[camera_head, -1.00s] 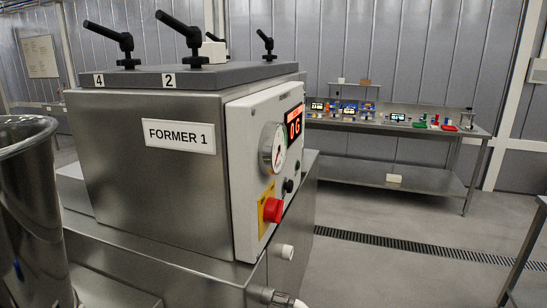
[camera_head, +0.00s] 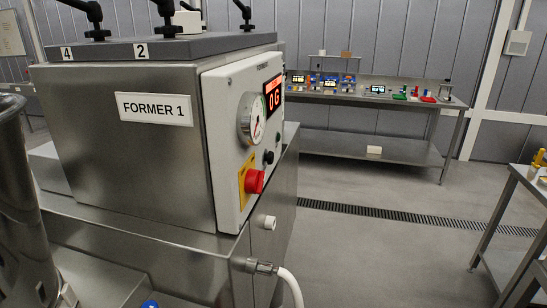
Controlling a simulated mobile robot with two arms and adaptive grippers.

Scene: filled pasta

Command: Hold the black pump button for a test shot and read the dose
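The steel machine labelled FORMER 1 (camera_head: 128,150) fills the left half of the head view. Its white control panel (camera_head: 229,130) faces right and is seen at a steep angle. A small black button (camera_head: 268,157) sits on the panel below the round dial gauge (camera_head: 252,118); nothing touches it. A lit red display (camera_head: 273,94) reads 0 G. A red knob (camera_head: 255,181) on a yellow plate is below the gauge. A small dark green button (camera_head: 278,139) is above the black one. Neither of my grippers is in view.
A steel cylindrical vessel (camera_head: 22,210) stands at the left edge. A white hose (camera_head: 291,286) leaves the machine's lower front. A bench (camera_head: 400,152) with small coloured items stands at the back, another table (camera_head: 520,225) at right. The floor between is clear.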

